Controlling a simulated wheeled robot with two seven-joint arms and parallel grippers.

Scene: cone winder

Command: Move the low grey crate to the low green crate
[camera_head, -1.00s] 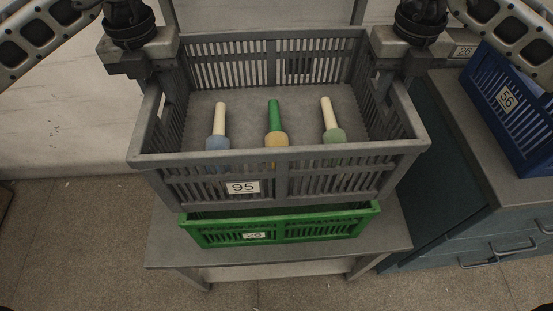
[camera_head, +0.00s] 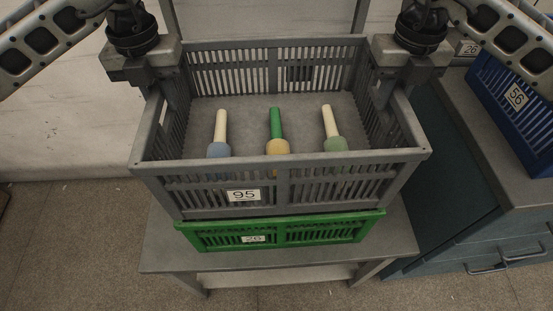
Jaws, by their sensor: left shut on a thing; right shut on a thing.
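The grey crate (camera_head: 285,192), labelled 95, is held level between my two grippers and holds three cone-shaped bobbins with blue (camera_head: 219,149), yellow (camera_head: 277,146) and green (camera_head: 335,144) lower parts. My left gripper (camera_head: 168,95) is shut on its left wall and my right gripper (camera_head: 386,90) on its right wall. The green crate (camera_head: 282,232), labelled 26, stands on a grey table directly below the grey crate. Only its front and part of its rim show. Whether the two crates touch is hard to tell.
The grey table (camera_head: 160,243) has a little bare top around the green crate. A blue crate (camera_head: 516,98), labelled 56, sits on a counter (camera_head: 478,130) with drawers close by on the right. Floor is clear in front.

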